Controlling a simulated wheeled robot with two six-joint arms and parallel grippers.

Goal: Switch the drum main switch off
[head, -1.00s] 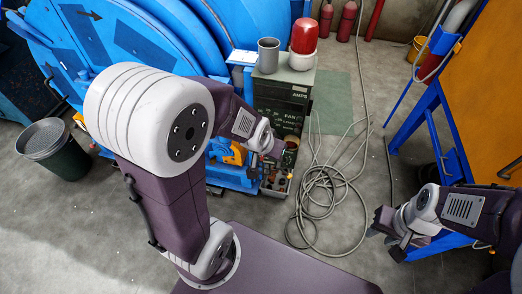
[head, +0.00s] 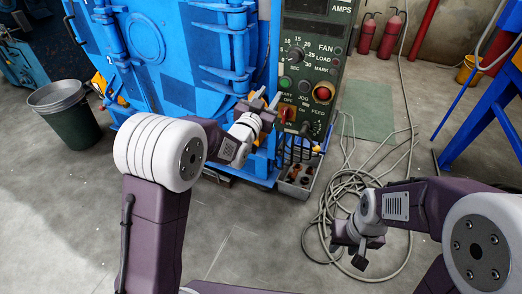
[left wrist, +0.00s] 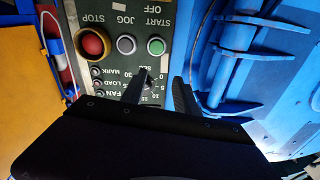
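The main switch (head: 288,114), orange and red with OFF above it, is low on the grey control panel (head: 318,30). Its handle position is too small to tell. My left gripper (head: 267,99) is open and empty, just left of the switch and in front of the panel edge. In the left wrist view the panel is upside down. The open fingers (left wrist: 158,92) straddle the area by the SEC dial (left wrist: 147,82), and the OFF label (left wrist: 160,8) shows at the top edge. The switch itself is out of that view. My right gripper (head: 350,254) is open and empty, low at the right.
Beside the switch are a green start button (head: 285,83), a grey jog button (head: 304,86) and a red stop button (head: 322,93). The blue drum machine (head: 170,60) stands left of the panel. A coiled cable (head: 340,200) lies on the floor.

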